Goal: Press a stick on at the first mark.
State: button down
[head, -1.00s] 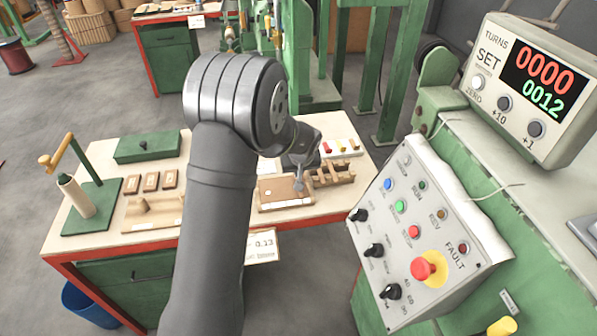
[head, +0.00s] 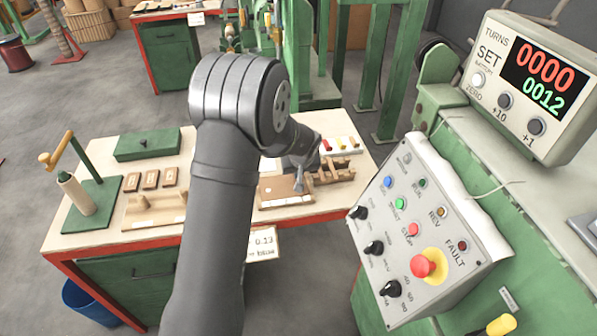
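My gripper (head: 299,186) points down over the right part of the workbench. It is just above or at the flat brown board (head: 272,192), which lies on a pale base near the bench's front edge. A wooden rack with several upright slots (head: 332,172) stands right beside it, to the right. The sticks and the first mark are too small to make out. The fingertips are small and dark, and I cannot tell whether they hold anything.
A white tray with coloured pieces (head: 341,146) lies behind the rack. A wooden cradle (head: 152,209), several brown blocks (head: 150,180), a green box (head: 147,145) and a green crank stand (head: 95,204) fill the bench's left. The control panel (head: 425,240) stands close on the right.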

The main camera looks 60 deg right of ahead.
jog(key=shift+f, duration=0.85)
dwell(0.9)
jog(key=shift+r, duration=0.1)
jog(key=shift+r, duration=3)
jog(key=shift+f, duration=0.1)
notch_tip(320, 180, down, 6)
jog(key=shift+r, duration=0.1)
jog(key=shift+r, duration=0.1)
